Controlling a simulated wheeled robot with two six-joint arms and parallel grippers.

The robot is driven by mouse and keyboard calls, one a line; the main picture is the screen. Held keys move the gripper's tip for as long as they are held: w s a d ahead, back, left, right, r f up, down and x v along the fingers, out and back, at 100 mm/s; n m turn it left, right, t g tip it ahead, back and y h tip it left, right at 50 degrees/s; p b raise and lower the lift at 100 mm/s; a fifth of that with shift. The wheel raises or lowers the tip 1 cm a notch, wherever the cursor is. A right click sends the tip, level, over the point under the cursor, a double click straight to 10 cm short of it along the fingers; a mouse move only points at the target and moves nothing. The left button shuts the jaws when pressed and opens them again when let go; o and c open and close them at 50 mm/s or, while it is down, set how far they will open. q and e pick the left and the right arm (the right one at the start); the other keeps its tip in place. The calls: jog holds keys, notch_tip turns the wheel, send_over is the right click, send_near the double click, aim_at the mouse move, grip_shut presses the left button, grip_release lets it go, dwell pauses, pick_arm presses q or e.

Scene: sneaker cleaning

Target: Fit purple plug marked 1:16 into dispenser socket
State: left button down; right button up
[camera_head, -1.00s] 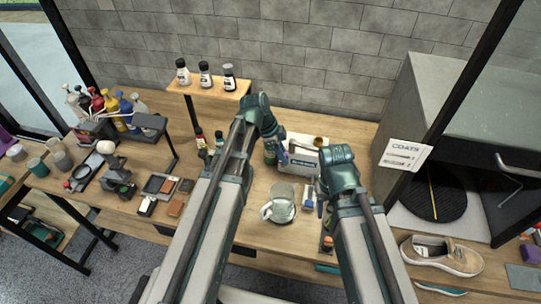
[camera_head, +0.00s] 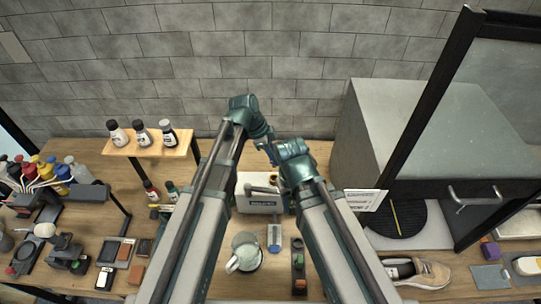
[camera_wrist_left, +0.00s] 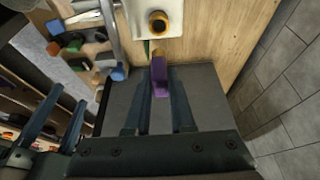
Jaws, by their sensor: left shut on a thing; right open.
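The purple plug (camera_wrist_left: 159,74) sits between the fingertips of my left gripper (camera_wrist_left: 160,80) in the left wrist view; no marking is readable. Beyond it is the white dispenser (camera_wrist_left: 154,40) with a yellow-ringed dark opening (camera_wrist_left: 158,21). A gap shows in the picture between plug and ring; depth is hard to judge. In the head view the dispenser (camera_head: 256,203) is a white labelled box, partly covered by my arms. There my left gripper's fingertips and the plug are hidden.
A glass jug (camera_head: 245,252), a blue-and-grey brush-like item (camera_head: 274,238) and a dark rack (camera_head: 298,265) stand in front of the dispenser. A wooden shelf with bottles (camera_head: 150,147) is to the left. A grey cabinet (camera_head: 400,125) and a sneaker (camera_head: 418,272) are to the right.

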aim_at(274, 166)
pick_arm(q)
jog(key=shift+w, duration=0.1)
jog(key=shift+f, duration=0.1)
dwell(0.4)
notch_tip(274, 166, down, 6)
jog(key=b, duration=0.6)
jog(key=shift+r, duration=0.25)
jog(key=shift+f+b, duration=1.5)
jog(key=shift+f, duration=0.05)
dwell(0.9)
jog(key=c, duration=0.7)
grip_release()
